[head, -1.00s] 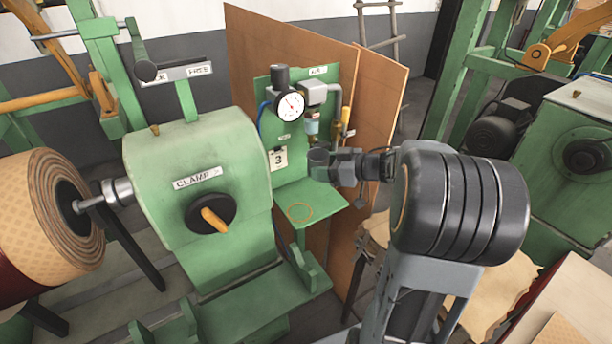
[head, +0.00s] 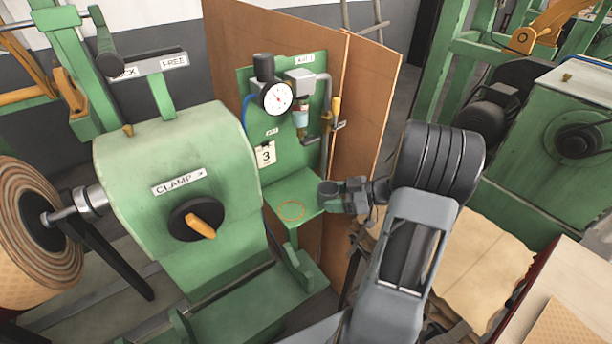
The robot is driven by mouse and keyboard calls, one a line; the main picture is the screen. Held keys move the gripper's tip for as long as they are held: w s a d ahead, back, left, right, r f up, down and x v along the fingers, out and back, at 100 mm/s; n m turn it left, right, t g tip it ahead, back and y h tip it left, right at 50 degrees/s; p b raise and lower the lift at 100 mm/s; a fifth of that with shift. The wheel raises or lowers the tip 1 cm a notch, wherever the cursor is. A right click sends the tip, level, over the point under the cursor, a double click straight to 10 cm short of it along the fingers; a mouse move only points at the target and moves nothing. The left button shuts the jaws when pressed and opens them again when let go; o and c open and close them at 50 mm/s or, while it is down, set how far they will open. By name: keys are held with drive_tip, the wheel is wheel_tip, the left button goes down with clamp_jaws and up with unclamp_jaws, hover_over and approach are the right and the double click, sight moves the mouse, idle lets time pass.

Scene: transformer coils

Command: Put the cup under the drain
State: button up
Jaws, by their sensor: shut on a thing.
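My gripper (head: 347,196) is shut on a small dark grey cup (head: 328,193), which looks upright. The cup is at the right edge of the green shelf (head: 275,193), right of the orange ring (head: 291,210) marked on it. I cannot tell whether the cup touches the shelf. The drain (head: 308,140) is a small valve below the clear-bowled filter (head: 300,117) on the green panel. It is above and left of the cup in the picture, and the cup is not directly under it. The ring is empty.
A round gauge (head: 277,97) is left of the filter. The green clamp housing (head: 175,170) with its orange-handled knob (head: 200,228) stands left of the shelf. Brown boards (head: 360,110) stand behind the panel. The shelf's top around the ring is clear.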

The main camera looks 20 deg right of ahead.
sight(306, 182)
drive_tip(key=w, duration=0.3)
drive_tip(key=w+a, duration=0.1)
drive_tip(key=w, duration=0.2)
drive_tip(key=w+a, duration=0.1)
drive_tip(key=w, duration=0.2)
drive_tip(key=shift+w+r+p, duration=0.1)
drive_tip(key=shift+r+p, duration=0.15)
drive_tip(key=shift+p, duration=0.15)
drive_tip(key=w, duration=0.2)
drive_tip(key=w+f, duration=0.1)
drive_tip(key=shift+w+a+p, duration=0.25)
drive_tip(key=shift+a+p, duration=0.05)
drive_tip(key=shift+p, duration=0.05)
drive_tip(key=shift+f, duration=0.15)
drive_tip(key=shift+f, duration=0.2)
drive_tip(key=o, duration=0.6)
drive_tip(key=shift+o, duration=0.2)
